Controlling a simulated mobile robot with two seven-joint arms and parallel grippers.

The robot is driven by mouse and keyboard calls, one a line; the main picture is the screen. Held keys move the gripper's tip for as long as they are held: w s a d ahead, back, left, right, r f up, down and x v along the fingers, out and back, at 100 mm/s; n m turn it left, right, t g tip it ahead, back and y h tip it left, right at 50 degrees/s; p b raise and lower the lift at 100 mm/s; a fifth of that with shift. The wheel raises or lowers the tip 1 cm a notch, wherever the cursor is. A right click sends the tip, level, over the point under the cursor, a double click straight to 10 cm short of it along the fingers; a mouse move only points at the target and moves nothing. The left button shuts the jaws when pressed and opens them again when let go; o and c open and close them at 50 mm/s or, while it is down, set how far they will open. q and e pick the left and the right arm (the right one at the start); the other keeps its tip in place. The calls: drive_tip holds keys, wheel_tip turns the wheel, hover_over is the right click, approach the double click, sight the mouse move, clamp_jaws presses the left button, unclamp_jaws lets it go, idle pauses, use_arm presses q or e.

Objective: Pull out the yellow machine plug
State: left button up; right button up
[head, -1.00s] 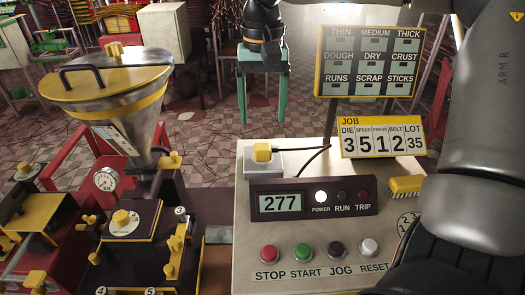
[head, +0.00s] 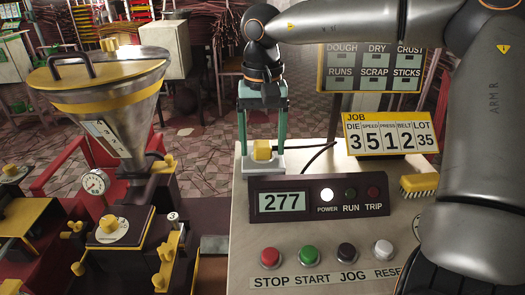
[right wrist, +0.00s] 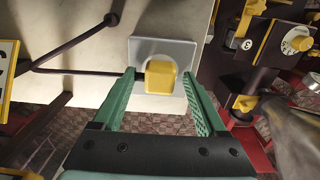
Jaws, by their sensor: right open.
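The yellow plug (head: 262,151) sits in a pale grey socket block (head: 274,165) at the back left of the control panel. A dark cable (head: 318,156) runs from it to the right. My right gripper (head: 262,143) has green fingers that point down at the plug, one on each side. In the right wrist view the plug (right wrist: 160,77) lies between and just beyond the open fingertips (right wrist: 161,78), with gaps on both sides. Whether the fingers touch the block is unclear. My left gripper is not in view.
The display box (head: 318,197) stands right in front of the socket. A job sign (head: 388,133) and a yellow brush (head: 419,184) are to the right. Several push buttons (head: 309,256) line the front. The hopper machine (head: 108,95) stands at the left.

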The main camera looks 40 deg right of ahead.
sight(263, 144)
drive_tip(key=shift+p, duration=0.4)
idle(0.8)
clamp_jaws()
idle(0.6)
drive_tip(key=shift+r, duration=0.1)
idle(0.4)
drive_tip(key=shift+r+p, duration=2.8)
drive_tip(key=shift+r, duration=0.15)
